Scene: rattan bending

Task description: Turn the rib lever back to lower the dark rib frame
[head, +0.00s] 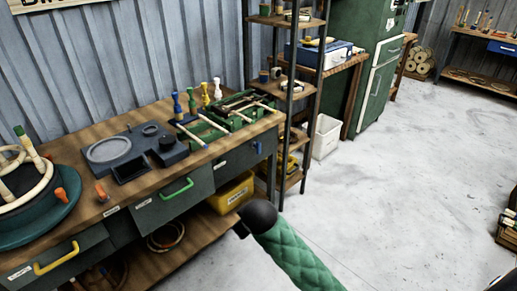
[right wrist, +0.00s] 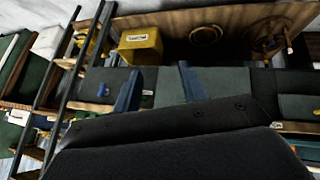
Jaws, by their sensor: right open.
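A round teal turntable (head: 62,212) stands at the left end of the workbench and is cut off by the picture's edge. A dark round frame (head: 28,203) with a pale rattan ring (head: 42,178) sits on it. An orange handle (head: 60,195) shows at its right side, and a second orange handle (head: 101,191) stands on the bench to the right; I cannot tell which is the rib lever. My right gripper (right wrist: 160,82) is open and empty in the right wrist view, in front of the grey drawer fronts. My left gripper is not in view.
A yellow bin (head: 232,192) sits on the lower shelf. A dark shelf rack (head: 318,60) stands at the bench's right end.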

